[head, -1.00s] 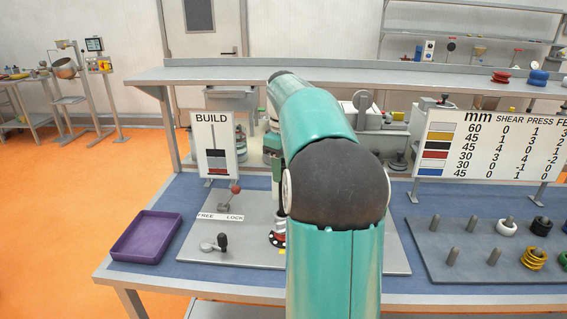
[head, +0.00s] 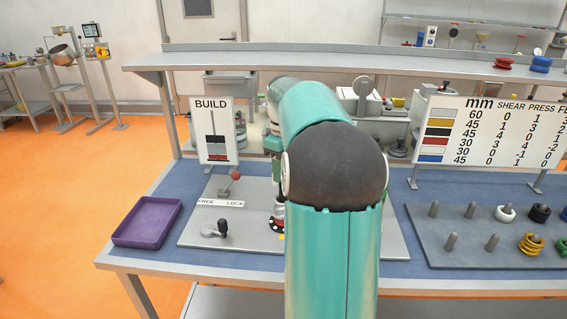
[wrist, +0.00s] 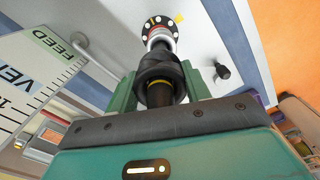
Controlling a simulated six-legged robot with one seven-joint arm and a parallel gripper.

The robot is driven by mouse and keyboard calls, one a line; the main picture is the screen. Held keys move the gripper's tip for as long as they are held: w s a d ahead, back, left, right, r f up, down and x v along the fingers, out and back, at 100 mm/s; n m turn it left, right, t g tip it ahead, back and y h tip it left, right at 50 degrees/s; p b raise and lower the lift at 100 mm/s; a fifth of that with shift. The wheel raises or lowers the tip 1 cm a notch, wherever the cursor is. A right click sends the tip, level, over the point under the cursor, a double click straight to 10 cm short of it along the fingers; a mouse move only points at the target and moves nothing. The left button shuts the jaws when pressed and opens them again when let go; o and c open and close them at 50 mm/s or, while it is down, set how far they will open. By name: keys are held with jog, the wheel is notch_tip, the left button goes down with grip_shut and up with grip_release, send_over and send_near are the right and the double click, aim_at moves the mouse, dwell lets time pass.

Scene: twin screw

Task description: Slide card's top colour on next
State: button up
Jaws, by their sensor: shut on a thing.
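The BUILD card (head: 212,130) stands at the back left of the bench; its drawn stack shows black on top, with a pale band and red below. In the wrist view my gripper (wrist: 160,82) is shut on a black ring (wrist: 160,66), its green jaws on either side. The black ring appears in line with the post. Beyond it, a pale and red stack (wrist: 158,36) sits on a dotted black flange (wrist: 160,24). I cannot tell whether the black ring touches the stack.
A red-knobbed lever (head: 235,176) stands by the FREE/LOCK label, with a black-handled crank (head: 221,228) in front. A purple tray (head: 147,222) lies at left. At right, a peg board (head: 450,258) holds white, black and yellow rings, below the mm chart (head: 485,130).

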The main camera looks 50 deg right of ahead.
jog(key=o, duration=1.3)
jog(key=shift+f, duration=0.1)
jog(key=shift+c, duration=0.2)
notch_tip(320, 180, up, 14)
jog(key=shift+f, duration=0.1)
